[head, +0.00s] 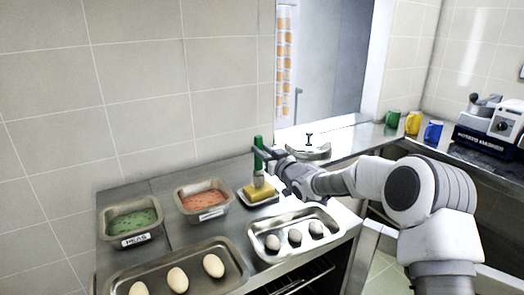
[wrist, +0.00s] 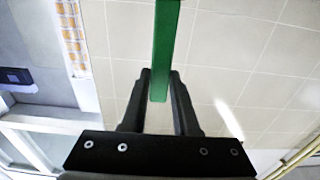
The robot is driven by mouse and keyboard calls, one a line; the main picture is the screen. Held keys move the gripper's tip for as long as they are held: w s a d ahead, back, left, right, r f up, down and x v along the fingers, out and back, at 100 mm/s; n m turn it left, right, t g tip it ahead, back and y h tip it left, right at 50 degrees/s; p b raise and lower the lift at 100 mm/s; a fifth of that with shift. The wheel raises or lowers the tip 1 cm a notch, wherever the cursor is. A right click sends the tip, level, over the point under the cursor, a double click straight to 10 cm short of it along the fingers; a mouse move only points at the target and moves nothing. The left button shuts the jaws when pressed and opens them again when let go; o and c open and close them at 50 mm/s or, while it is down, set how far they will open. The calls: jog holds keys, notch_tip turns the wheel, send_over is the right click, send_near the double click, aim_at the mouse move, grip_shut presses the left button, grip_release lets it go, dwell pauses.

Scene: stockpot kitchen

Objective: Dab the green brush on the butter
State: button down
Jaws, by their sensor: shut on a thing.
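My gripper (head: 266,155) is shut on the handle of the green brush (head: 258,150) at the back of the steel counter. The brush is upright, with its pale bristle end pointing down. The yellow butter (head: 261,191) lies on a small white dish (head: 274,198). The bristle end appears at the top of the butter; I cannot tell whether it touches. In the wrist view the green handle (wrist: 164,50) stands between the two fingers, and the bristles and butter are out of sight.
Left of the butter are a tin of orange food (head: 205,195) and a tin labelled PEAS (head: 134,218). In front are a tray of pale eggs (head: 235,277) and a tray of grey eggs (head: 272,260). Mugs (head: 412,122) and a machine (head: 485,140) stand at right.

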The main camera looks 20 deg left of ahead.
jog(key=shift+f+b, duration=0.6)
jog(key=shift+f, duration=0.05)
dwell(1.8)
notch_tip(320, 180, up, 8)
jog(key=p, duration=0.3)
jog(key=shift+f, duration=0.25)
dwell(0.6)
